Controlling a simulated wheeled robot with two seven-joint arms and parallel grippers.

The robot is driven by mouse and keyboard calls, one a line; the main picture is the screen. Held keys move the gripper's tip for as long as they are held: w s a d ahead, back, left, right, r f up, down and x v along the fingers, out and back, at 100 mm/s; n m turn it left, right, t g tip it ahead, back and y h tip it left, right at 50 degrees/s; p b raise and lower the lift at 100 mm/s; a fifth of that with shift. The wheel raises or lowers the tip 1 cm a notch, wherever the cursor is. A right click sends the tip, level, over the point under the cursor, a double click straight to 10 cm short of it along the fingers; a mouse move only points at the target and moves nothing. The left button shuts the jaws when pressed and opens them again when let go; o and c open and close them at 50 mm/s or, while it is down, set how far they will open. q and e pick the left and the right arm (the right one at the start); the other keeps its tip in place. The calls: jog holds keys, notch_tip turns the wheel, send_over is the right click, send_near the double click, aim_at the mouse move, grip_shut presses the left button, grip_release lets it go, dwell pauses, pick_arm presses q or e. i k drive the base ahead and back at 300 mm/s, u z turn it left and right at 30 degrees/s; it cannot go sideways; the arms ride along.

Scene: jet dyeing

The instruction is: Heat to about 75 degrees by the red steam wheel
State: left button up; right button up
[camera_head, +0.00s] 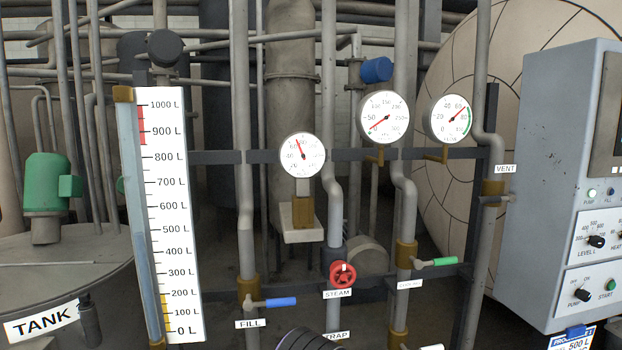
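The red steam wheel (342,274) is a small handwheel on a vertical pipe at lower centre, above a STEAM label (338,293). Three round white gauges are above it. The left gauge (302,155) has its red needle pointing up and slightly left. The middle gauge (383,118) has its needle pointing down left, near the low end. The right gauge (450,118) has its needle pointing up right, near a green arc. I cannot tell for sure which gauge shows temperature. Neither gripper is in view, and nothing touches the wheel.
A blue-handled FILL valve (281,302) is left of the wheel, and a green-handled valve (445,261) is right. A tall litre scale (168,220) stands at left beside the tank (60,270). A grey control cabinet (562,180) stands at right. Vertical pipes crowd the middle.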

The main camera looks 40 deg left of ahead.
aim_at(340, 271)
jog(key=u, duration=1.05)
jog(key=i, duration=0.35)
jog(key=z, duration=0.55)
